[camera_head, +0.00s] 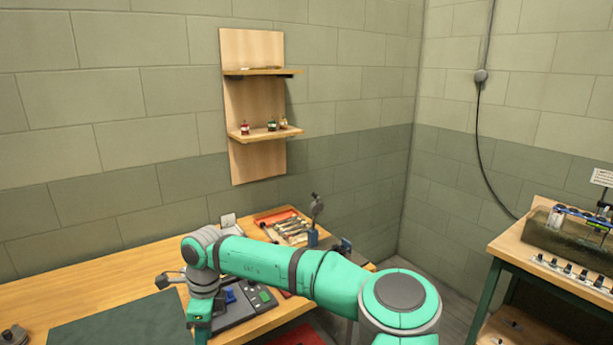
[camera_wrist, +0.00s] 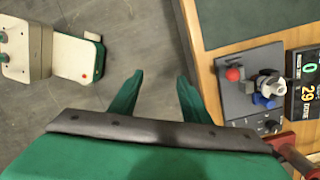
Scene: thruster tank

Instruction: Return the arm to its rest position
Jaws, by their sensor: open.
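My teal arm (camera_head: 290,268) reaches from the lower right of the head view leftward over the front edge of the wooden bench (camera_head: 100,278). Its wrist bends down at the left end, and the fingertips are hidden or cut off there. In the wrist view my gripper (camera_wrist: 160,82) shows two green fingers spread apart with nothing between them. They are over the grey floor (camera_wrist: 130,40), beside the bench edge.
A dark panel with a red knob (camera_wrist: 233,74) and a digital display (camera_wrist: 306,82) sit on the bench. A second table with a tank (camera_head: 570,240) stands at right.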

